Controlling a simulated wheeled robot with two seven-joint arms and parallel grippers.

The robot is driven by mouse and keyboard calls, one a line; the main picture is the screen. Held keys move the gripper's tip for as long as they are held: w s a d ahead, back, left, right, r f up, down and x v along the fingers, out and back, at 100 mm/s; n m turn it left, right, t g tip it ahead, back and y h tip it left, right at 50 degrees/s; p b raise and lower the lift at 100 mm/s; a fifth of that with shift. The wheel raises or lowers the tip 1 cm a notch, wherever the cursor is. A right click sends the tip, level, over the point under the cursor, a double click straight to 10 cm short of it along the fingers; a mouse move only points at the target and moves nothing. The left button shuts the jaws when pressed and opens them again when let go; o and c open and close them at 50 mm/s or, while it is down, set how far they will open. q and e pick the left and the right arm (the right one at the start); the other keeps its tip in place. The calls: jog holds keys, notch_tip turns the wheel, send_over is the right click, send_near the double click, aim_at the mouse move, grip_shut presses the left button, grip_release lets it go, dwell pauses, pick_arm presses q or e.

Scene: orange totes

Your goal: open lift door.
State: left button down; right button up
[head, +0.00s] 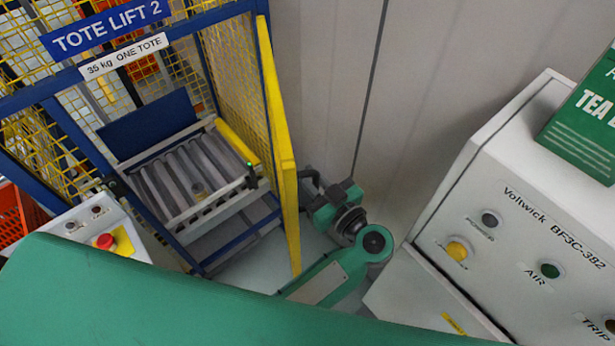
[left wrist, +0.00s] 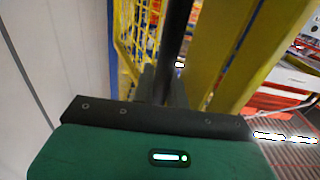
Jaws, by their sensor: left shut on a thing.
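The tote lift is a blue-framed cage with yellow mesh, marked by a blue "TOTE LIFT 2" sign (head: 107,27). Its yellow door (head: 284,150) shows almost edge-on at the right of the opening, standing open, with the roller bed (head: 185,180) visible inside. My left gripper (head: 311,184) is at the outer side of the door, shut on its dark handle. In the left wrist view, the dark bar handle (left wrist: 177,40) runs down between the fingers of my left gripper (left wrist: 162,85), beside the yellow door frame (left wrist: 218,50). The fingertips are small in the head view. My right gripper is not in view.
A pale wall (head: 330,80) stands close behind my left gripper. A white Voltwick machine (head: 500,225) with a green box (head: 590,120) on top is at the right. A control box with a red button (head: 105,241) and an orange tote (head: 20,215) are at the left.

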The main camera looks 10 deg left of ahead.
pick_arm(q)
jog(key=c, duration=1.7)
grip_release()
jog(key=shift+f, duration=0.1)
